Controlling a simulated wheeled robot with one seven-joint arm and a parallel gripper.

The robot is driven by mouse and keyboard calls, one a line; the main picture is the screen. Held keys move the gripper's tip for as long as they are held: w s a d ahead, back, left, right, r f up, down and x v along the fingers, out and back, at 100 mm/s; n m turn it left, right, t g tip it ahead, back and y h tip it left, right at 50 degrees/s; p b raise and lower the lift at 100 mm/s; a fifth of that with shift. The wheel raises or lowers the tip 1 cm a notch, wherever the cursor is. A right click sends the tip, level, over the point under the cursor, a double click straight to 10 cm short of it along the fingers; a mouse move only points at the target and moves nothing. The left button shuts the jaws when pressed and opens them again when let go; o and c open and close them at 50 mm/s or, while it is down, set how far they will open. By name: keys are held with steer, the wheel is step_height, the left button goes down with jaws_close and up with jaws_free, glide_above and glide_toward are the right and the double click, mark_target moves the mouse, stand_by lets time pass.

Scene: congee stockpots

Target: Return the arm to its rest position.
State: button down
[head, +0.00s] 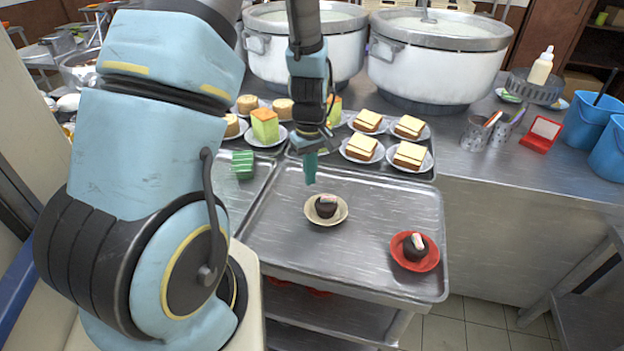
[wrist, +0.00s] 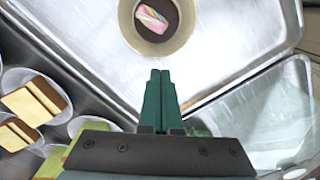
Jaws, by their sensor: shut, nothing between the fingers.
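My gripper (head: 311,168) is shut and empty, its green fingers pointing down over the back part of a metal tray. In the wrist view the two fingers of my gripper (wrist: 160,88) lie side by side with nothing between them. My arm is stretched forward over the counter, its large blue links at the left of the head view. A beige dish (head: 341,217) with a dark round cake (head: 326,206) sits on the tray in front of the fingers. The same dish (wrist: 187,46) shows at the top of the wrist view, apart from the fingers.
A red dish (head: 428,263) with a dark cake sits at the tray's (head: 275,222) front right. Behind stand plates of cakes and sandwiches (head: 361,145) and two large stockpots (head: 437,70). Blue buckets (head: 585,122) and a red box (head: 541,135) are at the right.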

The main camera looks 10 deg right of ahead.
steer(key=s+a+r+m, duration=0.2)
steer(key=s+a+r, duration=0.1)
steer(key=a+r, duration=0.4)
steer(key=s+a+r+m+t+b, duration=0.1)
steer(key=s+a+r+m, duration=0.2)
steer(key=a+r, duration=0.5)
steer(key=shift+s+a+r+t, duration=0.2)
steer(key=shift+s+a+t, duration=0.1)
steer(key=shift+s+a, duration=0.5)
